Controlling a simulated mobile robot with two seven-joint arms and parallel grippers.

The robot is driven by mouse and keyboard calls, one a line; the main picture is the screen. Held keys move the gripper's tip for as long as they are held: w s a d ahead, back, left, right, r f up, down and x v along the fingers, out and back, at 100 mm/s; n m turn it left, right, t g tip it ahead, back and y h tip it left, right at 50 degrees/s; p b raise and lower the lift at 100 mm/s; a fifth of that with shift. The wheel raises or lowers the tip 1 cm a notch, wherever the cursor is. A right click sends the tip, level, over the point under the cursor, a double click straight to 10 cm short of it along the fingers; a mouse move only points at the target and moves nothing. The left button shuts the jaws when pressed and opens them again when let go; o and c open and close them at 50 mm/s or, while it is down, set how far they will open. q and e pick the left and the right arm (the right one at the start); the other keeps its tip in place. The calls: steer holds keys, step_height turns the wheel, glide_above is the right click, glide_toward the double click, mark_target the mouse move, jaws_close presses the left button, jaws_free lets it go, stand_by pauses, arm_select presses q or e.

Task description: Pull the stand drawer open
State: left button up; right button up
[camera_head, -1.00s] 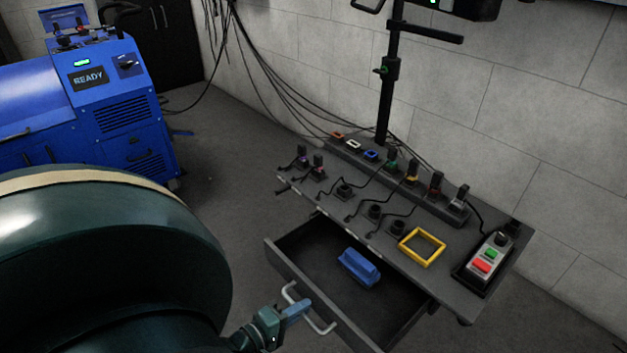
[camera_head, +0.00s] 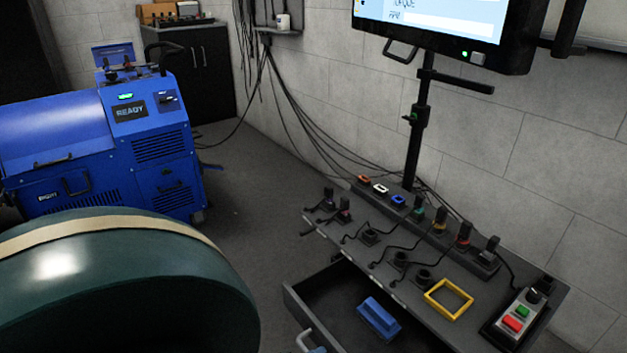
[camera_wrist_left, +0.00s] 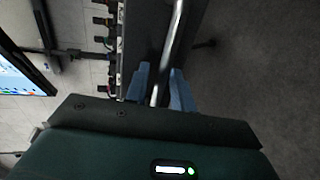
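The stand drawer (camera_head: 297,306) is pulled out from under the dark stand top, with its inside showing and a blue block-like object (camera_head: 379,319) lying in it. Its pale bar handle (camera_head: 303,341) shows only in part at the bottom edge of the head view. In the left wrist view the handle (camera_wrist_left: 175,35) runs between the two blue fingers of my left gripper (camera_wrist_left: 160,80). The fingers stand on either side of the bar, seemingly with a small gap. In the head view only a bit of this gripper (camera_head: 318,350) shows. My right gripper is not in view.
The stand top (camera_head: 345,232) carries several plugs with cables, a yellow square frame (camera_head: 449,299) and a button box (camera_head: 519,316). A monitor (camera_head: 450,28) stands on a pole behind. A blue machine (camera_head: 150,150) is at left. Bare floor (camera_head: 255,235) lies between.

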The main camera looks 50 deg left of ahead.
arm_select(q)
steer(key=p+v, duration=0.2)
steer(key=v, duration=1.1)
steer(key=shift+p, duration=0.3)
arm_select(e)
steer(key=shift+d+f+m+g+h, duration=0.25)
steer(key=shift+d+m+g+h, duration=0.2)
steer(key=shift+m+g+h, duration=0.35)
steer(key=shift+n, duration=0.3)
